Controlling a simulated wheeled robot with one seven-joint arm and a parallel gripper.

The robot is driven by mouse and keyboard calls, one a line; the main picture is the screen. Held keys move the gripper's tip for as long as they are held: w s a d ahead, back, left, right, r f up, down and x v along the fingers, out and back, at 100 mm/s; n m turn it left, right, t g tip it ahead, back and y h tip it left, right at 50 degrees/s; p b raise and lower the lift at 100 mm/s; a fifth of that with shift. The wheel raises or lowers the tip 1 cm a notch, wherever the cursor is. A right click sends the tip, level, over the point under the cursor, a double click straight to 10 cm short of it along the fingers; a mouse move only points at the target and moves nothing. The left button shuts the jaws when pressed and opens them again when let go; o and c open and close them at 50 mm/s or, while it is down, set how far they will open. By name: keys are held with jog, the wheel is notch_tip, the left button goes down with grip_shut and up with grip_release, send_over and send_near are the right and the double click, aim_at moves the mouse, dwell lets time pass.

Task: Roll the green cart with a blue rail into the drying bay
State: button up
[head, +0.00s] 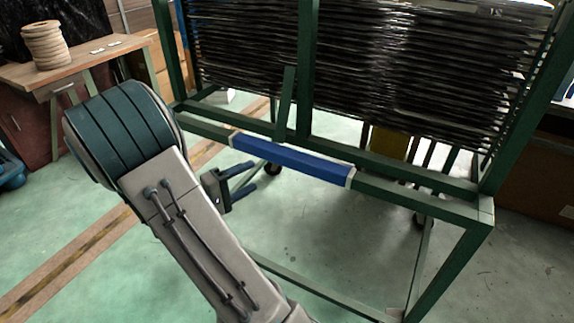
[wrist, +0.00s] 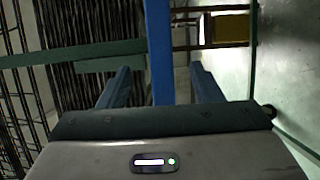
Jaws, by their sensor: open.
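The green cart (head: 465,190) stands across the middle and right of the head view, loaded with a tall stack of dark trays (head: 400,70). Its blue rail (head: 295,160) has pale end collars and sits on the near crossbar. My gripper (head: 252,176) is open and empty, just below the rail's left end in the head view, with floor showing between them. In the wrist view the blue rail (wrist: 159,45) runs upright between the two spread fingers of my gripper (wrist: 161,70), touching neither. Its lower part is hidden behind the gripper body. I cannot identify the drying bay.
A wooden bench (head: 90,60) with a stack of pale rings (head: 45,45) stands at the far left. A yellow-and-black floor stripe (head: 75,255) runs along the left. Green floor (head: 100,300) is clear at the lower left. A yellow object (head: 392,143) shows behind the cart.

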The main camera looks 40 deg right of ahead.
aim_at(281, 161)
jog(key=d, duration=0.4)
jog(key=s+d, duration=0.1)
jog(key=d, duration=0.8)
jog(key=shift+s+d+b, duration=0.25)
jog(key=shift+d+b, duration=0.05)
jog(key=shift+d, duration=0.05)
